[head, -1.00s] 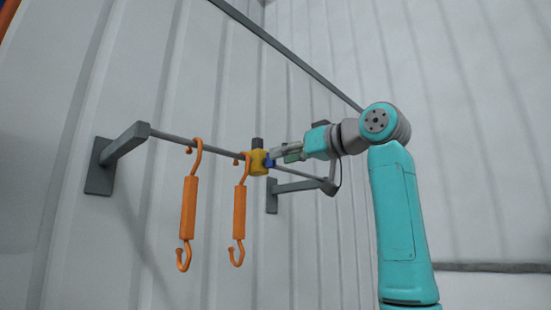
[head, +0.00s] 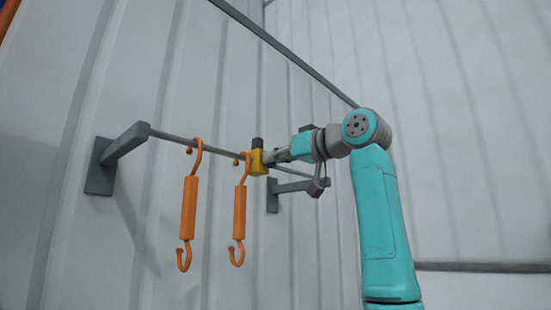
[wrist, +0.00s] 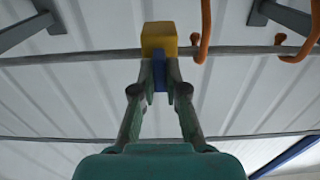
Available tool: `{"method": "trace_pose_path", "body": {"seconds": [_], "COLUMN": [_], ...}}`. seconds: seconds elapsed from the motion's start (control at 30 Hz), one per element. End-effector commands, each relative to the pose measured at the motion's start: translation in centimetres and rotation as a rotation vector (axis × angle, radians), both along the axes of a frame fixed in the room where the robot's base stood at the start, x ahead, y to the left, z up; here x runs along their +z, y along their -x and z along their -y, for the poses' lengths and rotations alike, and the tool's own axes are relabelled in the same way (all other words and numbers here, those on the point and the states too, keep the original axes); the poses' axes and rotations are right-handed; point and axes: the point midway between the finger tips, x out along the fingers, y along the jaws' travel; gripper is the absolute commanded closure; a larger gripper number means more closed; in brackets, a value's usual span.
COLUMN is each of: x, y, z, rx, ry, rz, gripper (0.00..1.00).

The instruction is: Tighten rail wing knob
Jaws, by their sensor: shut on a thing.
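A yellow clamp block (head: 257,162) sits on the grey rail (head: 222,152), with a dark stub on top. It also shows in the wrist view (wrist: 158,38). The blue wing knob (wrist: 159,74) is on the clamp's near side. My gripper (wrist: 160,72) is shut on the blue knob, one finger on each side of it. In the head view my gripper (head: 270,158) reaches the clamp from the right and hides most of the knob.
Two orange hooks (head: 189,205) (head: 240,210) hang from the rail left of the clamp, the nearer one close beside it. Grey wall brackets (head: 122,150) (head: 290,187) hold the rail ends. A second dark bar (head: 285,50) runs above.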

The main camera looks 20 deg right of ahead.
Motion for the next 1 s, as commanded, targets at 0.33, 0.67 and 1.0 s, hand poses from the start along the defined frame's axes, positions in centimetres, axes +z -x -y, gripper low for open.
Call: {"method": "trace_pose_path", "body": {"seconds": [0.33,0.67,1.0], "x": [-0.03,-0.07,-0.15], "y": [-0.03,-0.09,-0.15], "z": [0.05,0.16,0.26], "rx": [0.0,-0.001,-0.001], "ry": [-0.082,-0.318,-0.601], "rz": [-0.046,-0.177,-0.335], "gripper": [1.0,1.0,1.0]}}
